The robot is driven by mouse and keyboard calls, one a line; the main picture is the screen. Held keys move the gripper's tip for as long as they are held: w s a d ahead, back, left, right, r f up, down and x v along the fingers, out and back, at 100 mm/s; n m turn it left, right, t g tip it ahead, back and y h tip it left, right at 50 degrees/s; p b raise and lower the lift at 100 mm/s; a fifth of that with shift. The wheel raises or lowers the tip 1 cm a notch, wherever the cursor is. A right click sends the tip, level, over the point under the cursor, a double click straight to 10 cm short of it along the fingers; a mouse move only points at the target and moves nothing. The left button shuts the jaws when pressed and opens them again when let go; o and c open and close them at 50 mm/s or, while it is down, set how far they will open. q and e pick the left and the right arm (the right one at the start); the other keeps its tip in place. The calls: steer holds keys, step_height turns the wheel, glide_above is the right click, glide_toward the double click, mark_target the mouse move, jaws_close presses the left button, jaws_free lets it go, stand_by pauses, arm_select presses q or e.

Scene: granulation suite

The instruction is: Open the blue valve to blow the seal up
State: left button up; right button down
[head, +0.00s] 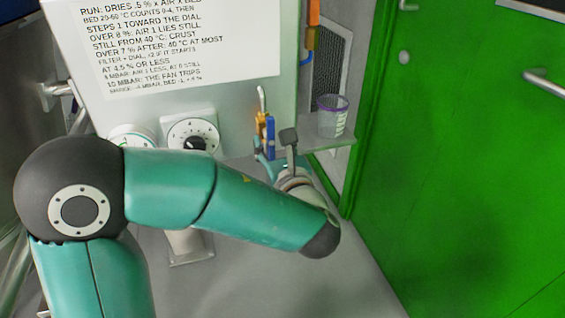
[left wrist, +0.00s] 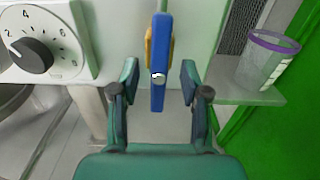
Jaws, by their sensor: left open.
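The blue valve handle (head: 270,137) stands upright on the front of the grey cabinet, in front of a yellow part (head: 261,124). In the left wrist view the blue handle (left wrist: 160,62) hangs vertically with a round metal bolt near its middle. My left gripper (left wrist: 158,84) is open, with one finger on each side of the handle and a visible gap on both sides. In the head view my left gripper (head: 268,155) is at the handle's lower part, mostly hidden by my wrist. My right gripper is not in view.
A dial (head: 193,138) is on the cabinet left of the valve, below a printed sign (head: 180,45). A purple-rimmed clear cup (head: 332,117) stands on a small shelf (head: 318,140) close to the right. A green door (head: 460,150) fills the right side.

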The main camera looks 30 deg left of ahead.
arm_select(q)
steer(key=v, duration=1.1)
steer(key=shift+f, duration=0.1)
